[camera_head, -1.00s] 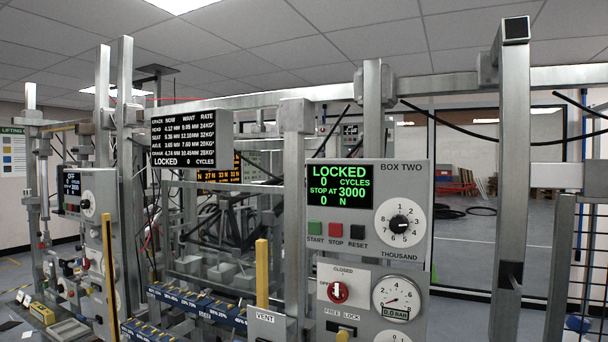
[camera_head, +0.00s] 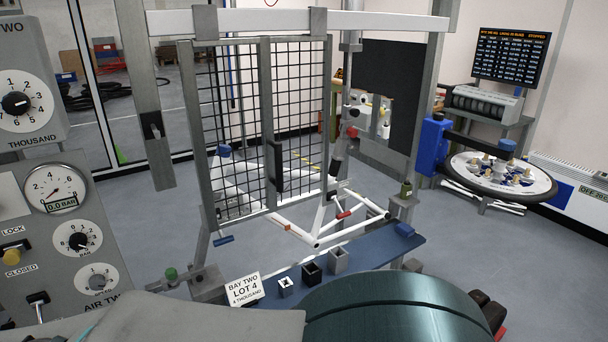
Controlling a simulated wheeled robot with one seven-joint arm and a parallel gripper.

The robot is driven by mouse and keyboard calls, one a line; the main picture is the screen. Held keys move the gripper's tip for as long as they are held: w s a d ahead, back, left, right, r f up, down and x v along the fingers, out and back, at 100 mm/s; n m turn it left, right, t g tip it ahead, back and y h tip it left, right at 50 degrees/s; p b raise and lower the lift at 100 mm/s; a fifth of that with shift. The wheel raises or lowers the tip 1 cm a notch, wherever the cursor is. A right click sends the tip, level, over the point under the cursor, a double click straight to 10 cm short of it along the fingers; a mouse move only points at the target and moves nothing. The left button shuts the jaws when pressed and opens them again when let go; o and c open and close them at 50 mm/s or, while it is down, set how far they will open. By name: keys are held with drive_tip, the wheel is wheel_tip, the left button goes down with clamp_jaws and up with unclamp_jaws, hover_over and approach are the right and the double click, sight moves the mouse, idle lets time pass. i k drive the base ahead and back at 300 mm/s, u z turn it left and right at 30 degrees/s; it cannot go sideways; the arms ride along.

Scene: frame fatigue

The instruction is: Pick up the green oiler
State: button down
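A small olive-green can with a narrow top (camera_head: 406,188), which looks like the green oiler, stands upright on a metal post block at the right end of the blue bench (camera_head: 385,252). It is small in the picture, so its spout is not clear. A green round knob (camera_head: 170,274) shows on a metal bracket at the lower left; it looks like part of the rig. I cannot make out my gripper in this view.
A mesh guard (camera_head: 240,130) stands before a white tube frame (camera_head: 318,240). A lot sign (camera_head: 244,289) and small square blocks (camera_head: 311,273) line the bench. A gauge panel (camera_head: 60,200) is at left. A round table (camera_head: 500,178) stands at right, with open floor before it.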

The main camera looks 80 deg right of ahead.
sight(405, 191)
drive_tip(key=z, duration=3.65)
drive_tip(key=i, duration=1.85)
drive_tip(key=z, duration=0.3)
